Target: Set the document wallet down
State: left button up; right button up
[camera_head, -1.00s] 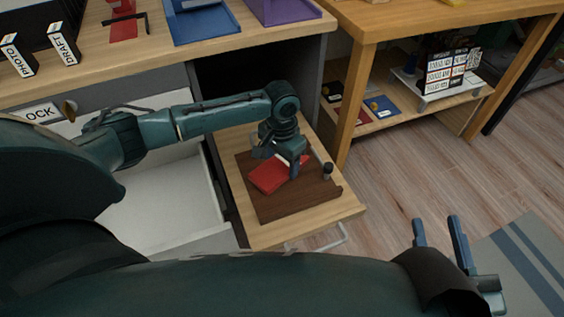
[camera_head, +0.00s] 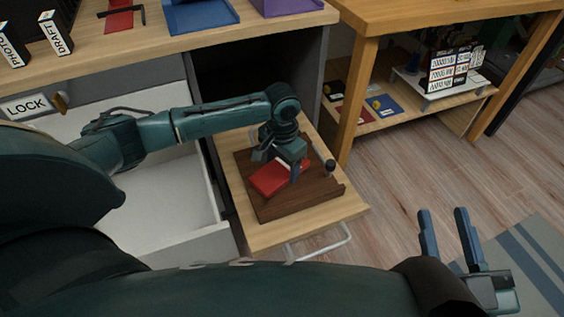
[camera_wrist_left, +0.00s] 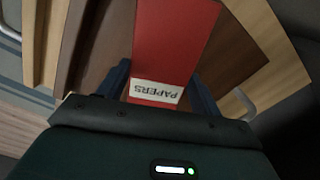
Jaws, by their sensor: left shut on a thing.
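The document wallet (camera_head: 276,178) is a flat red thing over a dark brown board (camera_head: 322,192). In the left wrist view the wallet (camera_wrist_left: 172,40) bears a white "PAPERS" label and sits between the two fingers. My left gripper (camera_head: 295,172) is shut on the wallet and points down over the board. I cannot tell whether the wallet touches the board. My right gripper (camera_head: 443,212) is open and empty, out over the floor at the lower right.
The board lies on a light wood pull-out shelf (camera_head: 268,238) with a metal handle (camera_head: 325,248). A small dark knob-like piece (camera_head: 330,167) stands at the board's right. An open white drawer (camera_head: 170,205) is at left. The desk top (camera_head: 190,55) is above.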

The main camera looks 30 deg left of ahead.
aim_at(282, 168)
pick_arm(q)
jog(key=shift+f, duration=0.4)
jog(key=o, duration=1.2)
jog(key=shift+r+p, duration=0.3)
jog(key=shift+r, duration=0.2)
notch_tip(282, 168, up, 5)
jog(key=p, duration=0.2)
jog(key=shift+r+p, duration=0.15)
jog(key=shift+p, duration=0.25)
notch_tip(282, 168, up, 7)
jog(key=p, duration=0.2)
jog(key=shift+p, duration=0.35)
pick_arm(e)
jog(key=shift+s+d+n+g+h, duration=0.15)
jog(key=shift+d+n+g+h, duration=0.15)
jog(key=shift+d+n+h, duration=0.3)
jog(key=shift+s, duration=0.1)
